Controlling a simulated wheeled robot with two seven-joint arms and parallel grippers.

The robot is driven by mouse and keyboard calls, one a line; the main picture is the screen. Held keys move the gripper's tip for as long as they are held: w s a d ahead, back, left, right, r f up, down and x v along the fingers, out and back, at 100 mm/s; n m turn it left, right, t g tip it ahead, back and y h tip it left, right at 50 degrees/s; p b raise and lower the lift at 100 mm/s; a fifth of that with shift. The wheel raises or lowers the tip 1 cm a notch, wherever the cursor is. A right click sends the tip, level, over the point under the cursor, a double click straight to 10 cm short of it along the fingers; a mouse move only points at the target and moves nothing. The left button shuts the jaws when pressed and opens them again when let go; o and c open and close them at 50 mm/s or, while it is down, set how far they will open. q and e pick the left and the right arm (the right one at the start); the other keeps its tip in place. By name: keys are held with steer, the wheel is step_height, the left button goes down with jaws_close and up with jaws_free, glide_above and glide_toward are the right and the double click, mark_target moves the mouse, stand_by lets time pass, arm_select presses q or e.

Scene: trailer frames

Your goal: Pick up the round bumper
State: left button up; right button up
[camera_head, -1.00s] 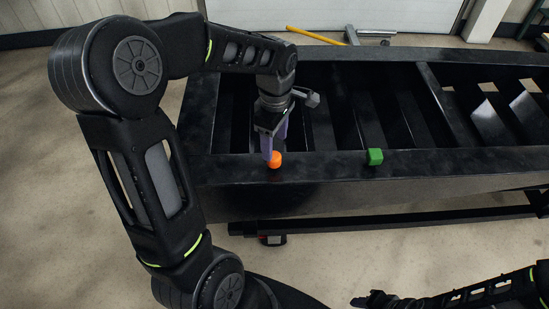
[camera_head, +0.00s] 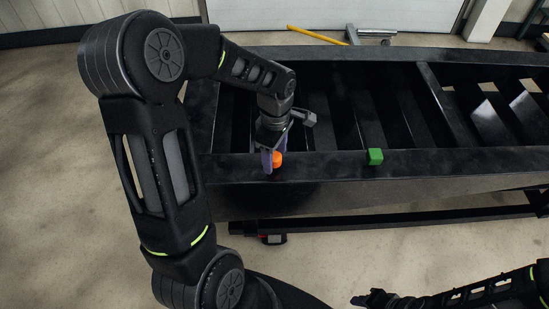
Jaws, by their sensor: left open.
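The round bumper appears to be the small orange piece (camera_head: 277,160) on the near rail of the black trailer frame (camera_head: 440,166). My left gripper (camera_head: 270,162), with purple fingers, points down at it. One finger is in front of the left part of the orange piece. The jaws are open, and I cannot tell whether a finger touches it.
The trailer frame has crossbars with deep gaps between them behind the near rail. A yellow bar (camera_head: 316,35) lies on the floor behind the frame. The rail between the orange and green pieces is clear.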

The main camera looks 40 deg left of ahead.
stand_by(0.4)
arm_select(q)
jaws_close()
stand_by(0.5)
